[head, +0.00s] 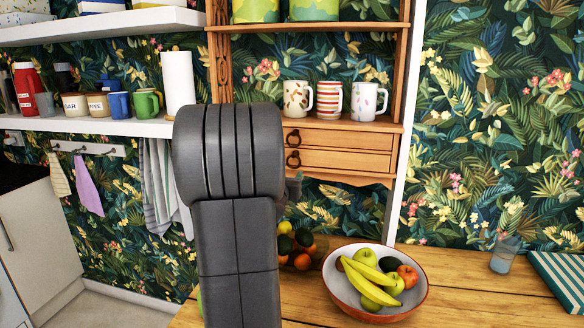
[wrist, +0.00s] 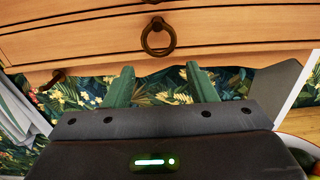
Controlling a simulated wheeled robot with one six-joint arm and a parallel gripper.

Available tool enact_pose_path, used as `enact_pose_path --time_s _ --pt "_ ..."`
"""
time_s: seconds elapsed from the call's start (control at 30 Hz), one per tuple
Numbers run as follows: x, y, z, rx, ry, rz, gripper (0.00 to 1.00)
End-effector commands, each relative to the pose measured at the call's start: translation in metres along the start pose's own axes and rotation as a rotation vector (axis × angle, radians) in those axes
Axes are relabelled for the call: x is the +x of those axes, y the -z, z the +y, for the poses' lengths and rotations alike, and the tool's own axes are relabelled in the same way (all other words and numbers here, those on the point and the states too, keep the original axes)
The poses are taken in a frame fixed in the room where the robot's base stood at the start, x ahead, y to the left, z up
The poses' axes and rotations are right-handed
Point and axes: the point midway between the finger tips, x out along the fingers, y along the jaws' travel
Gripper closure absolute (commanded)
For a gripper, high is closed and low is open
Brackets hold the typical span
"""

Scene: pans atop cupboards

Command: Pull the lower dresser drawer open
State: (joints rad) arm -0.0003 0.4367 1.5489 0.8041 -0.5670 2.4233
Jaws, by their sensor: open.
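The small wooden dresser has two stacked drawers, each with a dark ring pull. The lower drawer (head: 345,160) is shut in the head view, and its ring (head: 293,159) shows just right of my arm. In the wrist view the lower drawer's face (wrist: 235,28) spans the top, with the ring (wrist: 158,38) hanging near the middle. My gripper (wrist: 161,82) is open, its two green fingers spread and pointing toward the dresser. The ring appears above the gap between the fingertips, with nothing between them. In the head view my arm hides most of the gripper.
The upper drawer (head: 348,137) is shut. Three mugs (head: 329,98) stand above it. Below, a fruit bowl (head: 421,296) and loose fruit (head: 302,260) sit on the wooden table (head: 460,285). A dark hook-like piece (wrist: 53,79) shows lower left in the wrist view.

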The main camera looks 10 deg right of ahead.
Motion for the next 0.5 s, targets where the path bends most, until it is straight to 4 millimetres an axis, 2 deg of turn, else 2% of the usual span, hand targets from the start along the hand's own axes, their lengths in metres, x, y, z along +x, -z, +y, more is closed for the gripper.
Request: enact_pose_path --time_s 0.03,0.2,0.5 --pt "0.01 -0.001 -0.001 -0.001 0.002 0.002 0.49" --pt "0.036 -0.001 0.0 -0.001 0.0 0.002 0.49" --pt "0.057 0.0 0.0 -0.002 0.0 0.001 0.49"
